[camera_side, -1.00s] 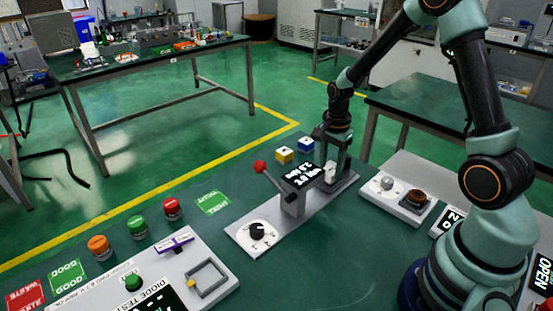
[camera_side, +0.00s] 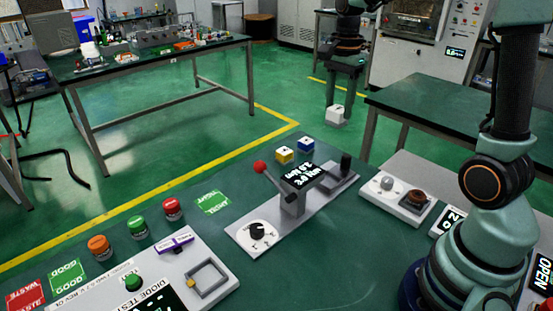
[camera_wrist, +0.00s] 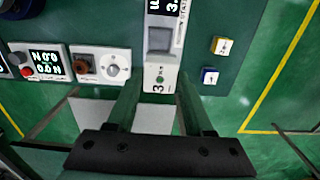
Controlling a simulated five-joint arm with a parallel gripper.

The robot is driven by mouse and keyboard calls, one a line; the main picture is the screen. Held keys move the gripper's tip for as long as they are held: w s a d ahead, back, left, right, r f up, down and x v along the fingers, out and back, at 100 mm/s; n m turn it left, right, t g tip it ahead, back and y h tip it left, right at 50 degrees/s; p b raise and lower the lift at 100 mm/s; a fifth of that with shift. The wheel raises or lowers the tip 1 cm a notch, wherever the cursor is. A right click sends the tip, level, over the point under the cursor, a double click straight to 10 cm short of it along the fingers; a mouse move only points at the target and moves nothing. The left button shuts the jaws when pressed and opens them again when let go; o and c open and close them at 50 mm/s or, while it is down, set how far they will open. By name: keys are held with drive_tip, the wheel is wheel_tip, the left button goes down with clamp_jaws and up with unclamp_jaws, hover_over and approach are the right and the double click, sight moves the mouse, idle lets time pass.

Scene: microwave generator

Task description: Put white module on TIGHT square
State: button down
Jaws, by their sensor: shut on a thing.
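The white module (camera_side: 335,115) is held at the fingertips of my gripper (camera_side: 342,100), raised well above the bench fixture. In the wrist view the module (camera_wrist: 160,78) sits between the two fingers, showing a dark round spot and a "3" on its face. The TIGHT square (camera_side: 213,202) is a green label lying flat on the bench, left of the fixture. My gripper is up and to the right of it in the side view. The square does not show in the wrist view.
The grey fixture (camera_side: 292,205) has a lever with a red ball, a dial, a display and a dark post. A yellow block (camera_side: 284,156) and a blue block (camera_side: 305,146) stand behind it. Red, green and orange buttons (camera_side: 138,228) stand left, near GOOD and WASTE squares (camera_side: 68,277).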

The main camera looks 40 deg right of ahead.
drive_tip(key=shift+w+r, duration=0.2)
drive_tip(key=shift+r, duration=0.6)
drive_tip(key=w+a, duration=1.5)
drive_tip(key=a, duration=0.3)
drive_tip(key=w+a+f, duration=0.2)
drive_tip(key=a, duration=0.7)
drive_tip(key=f, duration=1.9)
drive_tip(key=shift+s+f, duration=0.1)
drive_tip(key=shift+s, duration=0.1)
drive_tip(key=shift+f, duration=0.1)
drive_tip(key=shift+c, duration=1.4)
unclamp_jaws()
